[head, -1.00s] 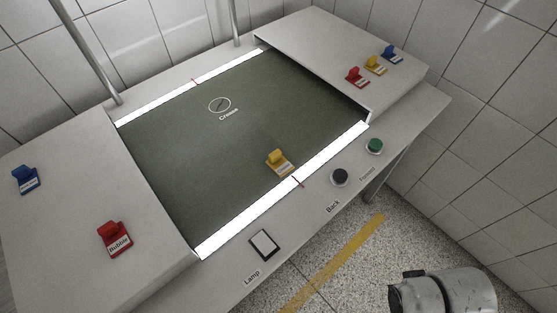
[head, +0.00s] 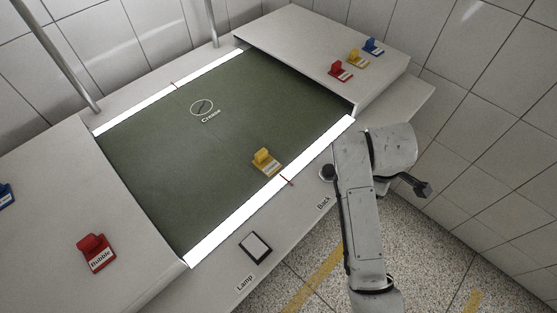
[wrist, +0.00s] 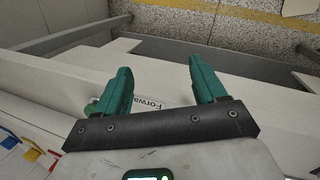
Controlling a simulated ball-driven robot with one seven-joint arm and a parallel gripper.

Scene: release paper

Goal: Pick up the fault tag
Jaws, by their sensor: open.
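Several small tags are in the head view; I cannot tell which is the fault tag. A yellow tag (head: 266,162) with a white label sits on the green surface (head: 180,170) near its front white strip. A red tag (head: 96,253) reading "Bubble" is on the left side panel, with a blue tag (head: 5,196) cut by the picture edge. A red tag (head: 341,71), a yellow tag (head: 356,57) and a blue tag (head: 373,46) stand on the right panel. My gripper (wrist: 160,66) shows teal fingers spread apart and empty, near the "Forward" label, away from the tags.
The console front has a black Back button (head: 327,172), partly beside my arm, and a Lamp switch (head: 255,247). A circled mark labelled "Crease" (head: 202,107) lies on the green surface. Metal posts stand at the back. Tiled walls close in behind and right.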

